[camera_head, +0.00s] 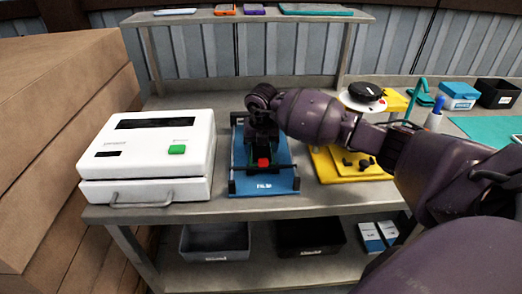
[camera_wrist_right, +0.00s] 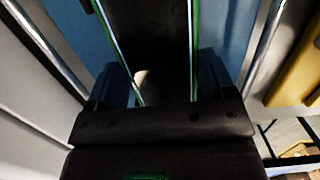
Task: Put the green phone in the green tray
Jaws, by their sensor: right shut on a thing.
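My right gripper (camera_head: 263,140) reaches down over a blue fixture (camera_head: 285,182) on the bench. In the right wrist view its two fingers (camera_wrist_right: 163,85) are closed on the sides of a dark slab with bright green edges, the green phone (camera_wrist_right: 152,35). The phone lies over the blue surface; I cannot tell whether it touches it. In the head view the phone is mostly hidden by the gripper and arm. A teal-green flat panel (camera_head: 477,127) lies at the bench's right; I cannot tell whether it is the green tray. My left gripper is not in view.
A white machine (camera_head: 148,165) with a green button stands left of the fixture. The shelf above holds phones and a teal tray (camera_head: 315,11).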

